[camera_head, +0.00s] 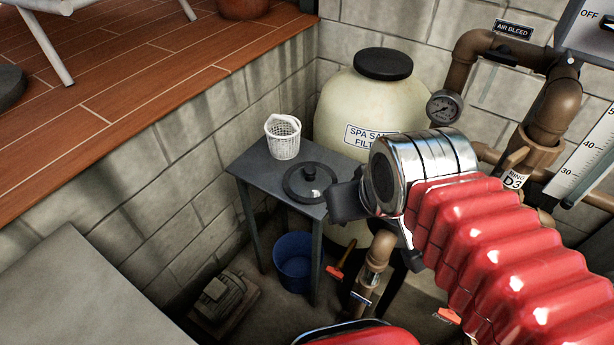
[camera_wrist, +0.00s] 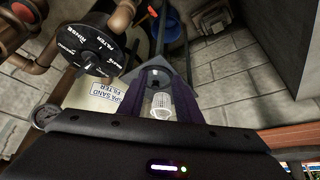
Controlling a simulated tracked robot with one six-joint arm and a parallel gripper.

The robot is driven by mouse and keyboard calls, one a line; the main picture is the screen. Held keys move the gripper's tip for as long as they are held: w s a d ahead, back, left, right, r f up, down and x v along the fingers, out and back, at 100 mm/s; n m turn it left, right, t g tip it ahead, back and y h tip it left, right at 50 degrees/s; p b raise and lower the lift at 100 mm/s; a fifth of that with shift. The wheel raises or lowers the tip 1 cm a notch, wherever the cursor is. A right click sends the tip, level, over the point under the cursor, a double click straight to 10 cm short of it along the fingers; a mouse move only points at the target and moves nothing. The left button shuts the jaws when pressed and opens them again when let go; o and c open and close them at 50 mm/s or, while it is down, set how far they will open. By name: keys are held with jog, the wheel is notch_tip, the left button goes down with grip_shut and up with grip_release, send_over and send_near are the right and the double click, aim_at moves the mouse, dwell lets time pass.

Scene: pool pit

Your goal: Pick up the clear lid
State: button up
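The round lid (camera_head: 310,183) lies flat on a small dark table (camera_head: 262,170), near its right end. It looks dark, with a broad rim and a raised knob, and the dark tabletop may be showing through it. My gripper (camera_head: 345,200) is just right of the lid in the head view, partly hidden behind my wrist. In the wrist view my gripper (camera_wrist: 162,82) has its two fingers apart, with a gap between them. A pale patch between the fingertips may be part of the lid; I cannot tell. I cannot tell whether a finger touches the lid.
A white basket (camera_head: 283,137) stands on the table behind the lid; it shows between my fingers in the wrist view (camera_wrist: 161,106). A cream filter tank (camera_head: 335,105) stands behind the table. A blue bucket (camera_head: 293,258) sits below. Pipes (camera_head: 548,110) crowd the right.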

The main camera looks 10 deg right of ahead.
jog(key=shift+o, duration=0.4)
